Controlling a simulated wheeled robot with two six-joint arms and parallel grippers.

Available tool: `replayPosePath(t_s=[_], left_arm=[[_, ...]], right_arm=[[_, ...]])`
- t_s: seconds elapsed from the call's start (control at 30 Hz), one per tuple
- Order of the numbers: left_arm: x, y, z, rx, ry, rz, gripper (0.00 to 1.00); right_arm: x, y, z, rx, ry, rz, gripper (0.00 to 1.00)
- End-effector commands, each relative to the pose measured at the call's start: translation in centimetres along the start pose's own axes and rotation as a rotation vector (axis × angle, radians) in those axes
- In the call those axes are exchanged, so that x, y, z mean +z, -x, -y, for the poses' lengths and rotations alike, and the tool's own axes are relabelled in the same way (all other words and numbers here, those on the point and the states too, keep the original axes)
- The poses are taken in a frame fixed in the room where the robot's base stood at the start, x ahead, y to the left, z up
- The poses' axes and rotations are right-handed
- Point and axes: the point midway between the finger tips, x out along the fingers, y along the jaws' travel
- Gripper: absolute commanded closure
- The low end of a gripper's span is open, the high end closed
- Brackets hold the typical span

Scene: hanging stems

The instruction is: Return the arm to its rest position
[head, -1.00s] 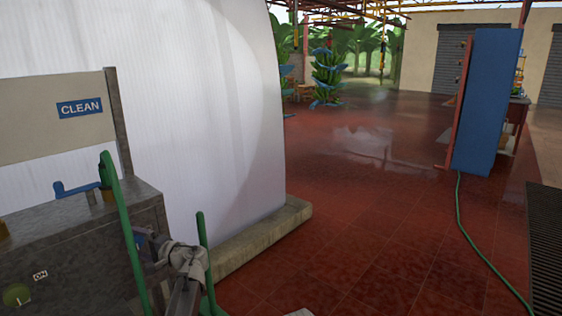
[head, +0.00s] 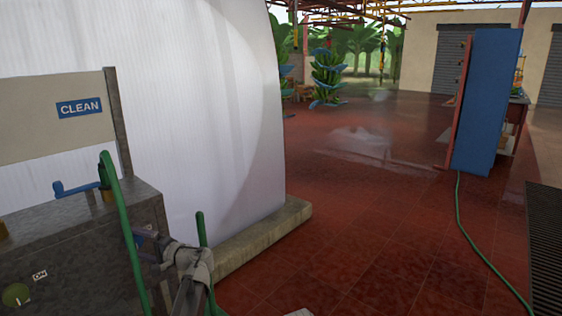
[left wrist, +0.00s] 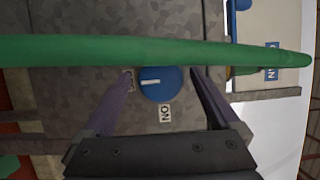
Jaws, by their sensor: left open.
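My left gripper (head: 146,240) is beside the grey metal cabinet (head: 80,240) at lower left in the head view, partly behind my own wrist. In the left wrist view its two dark fingers (left wrist: 160,78) are spread apart with nothing held between them. A round blue knob (left wrist: 160,84) with an ON label (left wrist: 165,113) shows on the cabinet face beyond the fingertips. I cannot tell its exact distance from the fingers. A green hose (left wrist: 150,50) crosses in front of the knob. My right gripper is not in view.
The green hose (head: 118,200) loops down the cabinet front near my left arm. A white curved wall (head: 190,100) stands behind. The red tiled floor (head: 370,240) is open to the right.

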Motion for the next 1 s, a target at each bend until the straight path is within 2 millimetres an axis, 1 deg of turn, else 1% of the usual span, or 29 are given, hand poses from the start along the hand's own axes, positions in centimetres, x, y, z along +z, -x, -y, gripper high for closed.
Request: replayPosePath(t_s=[0.03, 0.07, 0.1, 0.2, 0.6, 0.8, 1.0], left_arm=[[-0.1, -1.2, 0.0, 0.000, 0.000, 0.003, 0.05], [-0.1, -1.8, 0.0, 0.000, 0.000, 0.003, 0.05], [0.0, -2.1, 0.4, 0.009, 0.021, 0.001, 0.05], [0.1, -1.8, 0.6, 0.064, 0.154, -0.001, 0.05], [0.1, -1.7, 0.3, 0.273, 0.660, 0.000, 0.05], [0.2, -1.7, 0.1, 0.381, 0.924, 0.000, 0.05], [0.1, -1.7, -0.1, 0.487, 1.181, 0.000, 0.05]], right_arm=[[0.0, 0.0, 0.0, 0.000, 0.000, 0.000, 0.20], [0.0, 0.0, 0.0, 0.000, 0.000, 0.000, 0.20], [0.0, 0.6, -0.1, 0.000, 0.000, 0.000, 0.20], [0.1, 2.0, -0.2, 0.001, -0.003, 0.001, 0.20], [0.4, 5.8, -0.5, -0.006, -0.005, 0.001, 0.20], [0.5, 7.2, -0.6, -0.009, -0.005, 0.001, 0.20], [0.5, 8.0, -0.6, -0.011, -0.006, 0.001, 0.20]])
